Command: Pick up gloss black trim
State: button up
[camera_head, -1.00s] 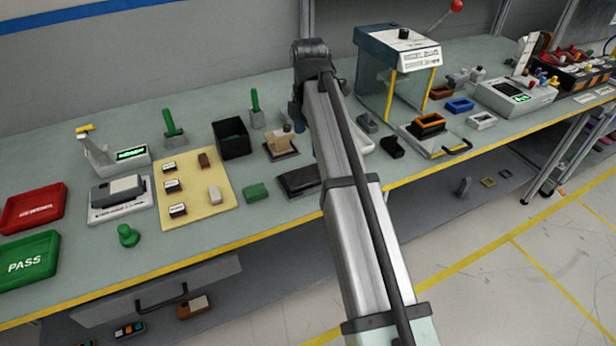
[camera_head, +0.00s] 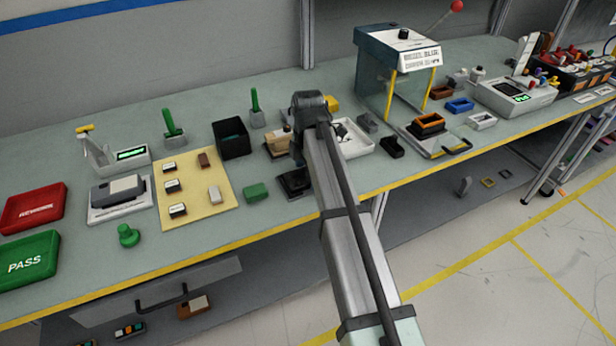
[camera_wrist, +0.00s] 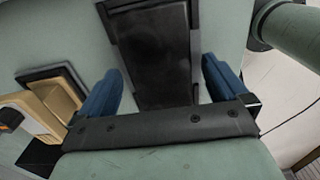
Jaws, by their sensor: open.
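A dark, flat rectangular panel (camera_wrist: 155,55) lies inside a black raised-edge frame (camera_wrist: 192,30) in the wrist view. It may be the gloss black trim; the two are hard to tell apart. In the head view a dark piece of this spot shows (camera_head: 292,186), with my arm covering the rest. My gripper (camera_wrist: 162,68) is open, with one blue finger on each side of the panel. The fingers look apart from it, and nothing is held. The height of the fingertips above the panel is unclear.
A beige part (camera_head: 279,142) on a dark holder stands beside the spot, left in the wrist view. A green block (camera_head: 256,192) lies left, a white tray (camera_head: 358,145) and black block (camera_head: 392,147) right. The yellow bench edge (camera_head: 380,192) is close in front.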

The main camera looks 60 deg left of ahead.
jog(key=shift+f, duration=0.15)
jog(key=c, duration=1.3)
